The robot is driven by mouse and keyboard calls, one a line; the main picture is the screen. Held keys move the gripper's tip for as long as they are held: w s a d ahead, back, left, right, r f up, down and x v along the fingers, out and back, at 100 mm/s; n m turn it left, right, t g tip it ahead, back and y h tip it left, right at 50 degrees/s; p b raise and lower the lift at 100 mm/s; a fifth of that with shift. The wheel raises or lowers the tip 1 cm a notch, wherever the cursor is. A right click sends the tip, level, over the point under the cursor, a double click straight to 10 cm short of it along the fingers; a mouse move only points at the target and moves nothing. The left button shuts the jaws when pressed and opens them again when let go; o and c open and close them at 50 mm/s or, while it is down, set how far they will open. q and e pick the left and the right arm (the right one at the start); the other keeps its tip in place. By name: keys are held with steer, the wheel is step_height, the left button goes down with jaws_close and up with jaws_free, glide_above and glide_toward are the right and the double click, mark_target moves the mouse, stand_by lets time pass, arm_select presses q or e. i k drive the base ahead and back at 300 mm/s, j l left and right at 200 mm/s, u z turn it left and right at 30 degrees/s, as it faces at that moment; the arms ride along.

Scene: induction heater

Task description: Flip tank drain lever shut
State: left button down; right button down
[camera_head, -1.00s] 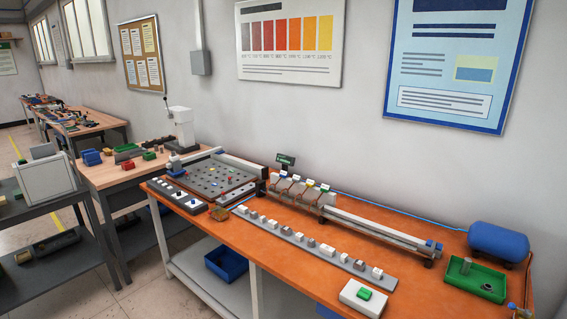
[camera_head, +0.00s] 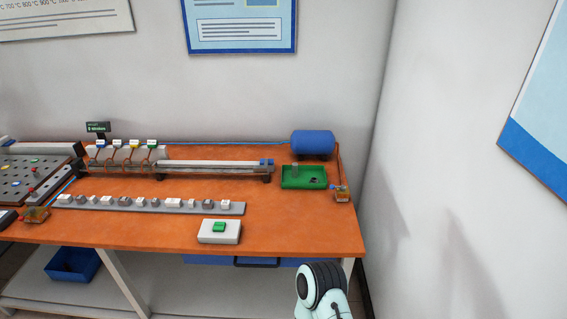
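The blue tank (camera_head: 313,143) lies on its side at the back right of the orange workbench. A thin reddish-brown line runs down beside its right end to a small brownish fitting (camera_head: 341,193) with blue and red bits, near the bench's right edge. I cannot make out which part is the drain lever, or its position; it is too small to tell. Part of one of my arms shows at the bottom, in front of the bench. Neither of my grippers is in view.
A green tray (camera_head: 290,183) sits in front of the tank. A white box with a green button (camera_head: 207,238) is near the front edge. A long rail (camera_head: 215,166) runs left of the tray. A wall stands close on the right. The front-right benchtop is clear.

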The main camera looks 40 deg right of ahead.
mark_target(343, 188)
steer(key=z, duration=1.75)
